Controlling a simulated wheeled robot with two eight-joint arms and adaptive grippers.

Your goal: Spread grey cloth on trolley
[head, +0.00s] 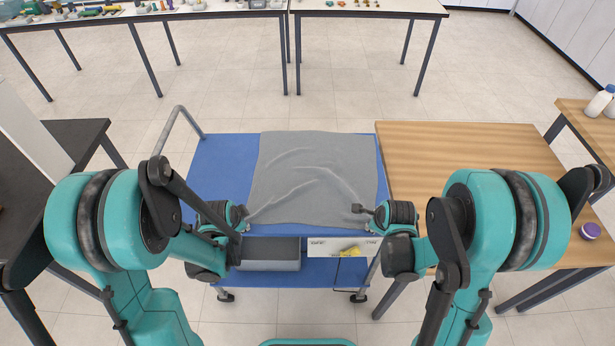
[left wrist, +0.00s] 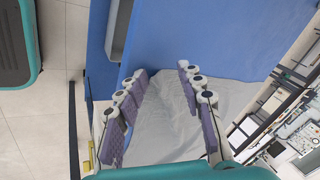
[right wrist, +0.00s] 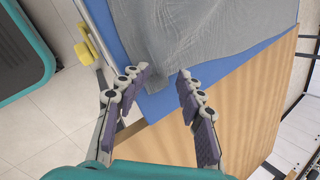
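The grey cloth (head: 315,172) lies flat over the middle and right of the blue trolley top (head: 217,165), with several creases towards its front. My left gripper (head: 243,222) is at the cloth's front left corner. In the left wrist view the fingers (left wrist: 162,70) are apart, with the cloth (left wrist: 175,115) showing below and between them. My right gripper (head: 357,208) is near the cloth's front right corner. In the right wrist view its fingers (right wrist: 164,70) are apart; the cloth (right wrist: 200,35) lies just beyond them, its corner by the left fingertip. Contact cannot be told.
A wooden table (head: 460,150) stands against the trolley's right side, and a dark table (head: 75,130) stands at left. The trolley has a metal handle (head: 180,110) at left and a grey bin (head: 270,255) below. Tables with small parts stand at the back.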

